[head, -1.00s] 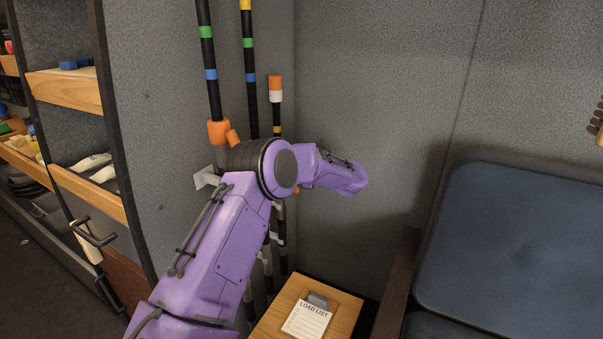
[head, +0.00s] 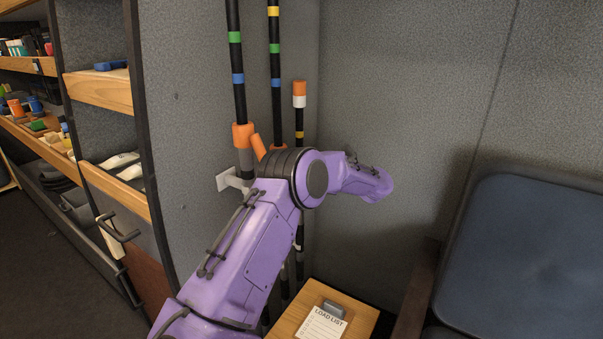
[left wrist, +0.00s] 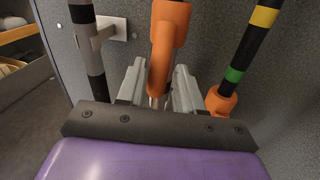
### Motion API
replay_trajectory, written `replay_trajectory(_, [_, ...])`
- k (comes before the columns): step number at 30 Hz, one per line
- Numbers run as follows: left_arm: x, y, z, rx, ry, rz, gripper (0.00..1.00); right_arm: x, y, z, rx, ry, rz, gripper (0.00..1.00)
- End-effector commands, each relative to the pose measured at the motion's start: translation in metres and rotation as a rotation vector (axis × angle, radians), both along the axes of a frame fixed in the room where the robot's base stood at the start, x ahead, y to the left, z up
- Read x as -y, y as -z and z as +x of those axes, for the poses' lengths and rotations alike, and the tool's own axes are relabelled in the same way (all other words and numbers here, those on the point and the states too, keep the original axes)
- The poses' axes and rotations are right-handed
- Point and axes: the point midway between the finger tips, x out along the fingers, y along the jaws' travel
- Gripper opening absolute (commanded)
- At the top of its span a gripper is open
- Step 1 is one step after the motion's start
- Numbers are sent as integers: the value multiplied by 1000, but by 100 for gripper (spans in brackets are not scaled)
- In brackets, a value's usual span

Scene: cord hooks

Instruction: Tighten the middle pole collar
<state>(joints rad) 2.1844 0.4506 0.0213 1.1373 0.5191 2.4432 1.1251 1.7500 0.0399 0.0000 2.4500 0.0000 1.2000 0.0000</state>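Three upright black banded poles stand in the corner. The middle pole (head: 275,60) has yellow, green and blue bands; only the top edge of its orange collar (head: 279,147) shows above my left arm. In the left wrist view the near orange collar (left wrist: 172,12), which I take for the middle one, has a lever (left wrist: 160,62) pointing down toward me. My left gripper (left wrist: 158,82) has a finger close on each side of this lever and appears shut on it. In the head view this gripper is hidden behind my purple arm. My right gripper is out of view.
The left pole's orange collar (head: 243,135) has its own tilted lever, with a wall bracket (head: 230,180) below. The right pole's collar (left wrist: 221,102) is close to my gripper. Shelves (head: 100,90) stand left, a wooden stand (head: 360,318) below, a dark blue seat (head: 520,255) right.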

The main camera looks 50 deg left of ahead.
Motion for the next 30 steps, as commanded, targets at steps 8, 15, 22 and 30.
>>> replay_trajectory(8, [53, 2, 35, 3, 2, 5, 36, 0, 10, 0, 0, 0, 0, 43])
replay_trajectory(15, [79, 1, 51, 1, -1, 2, 36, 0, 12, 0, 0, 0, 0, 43])
replay_trajectory(22, [80, 1, 52, 1, -2, 0, 36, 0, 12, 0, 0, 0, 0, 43])
replay_trajectory(30, [80, 1, 52, 1, -1, 0, 36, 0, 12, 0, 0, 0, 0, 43])
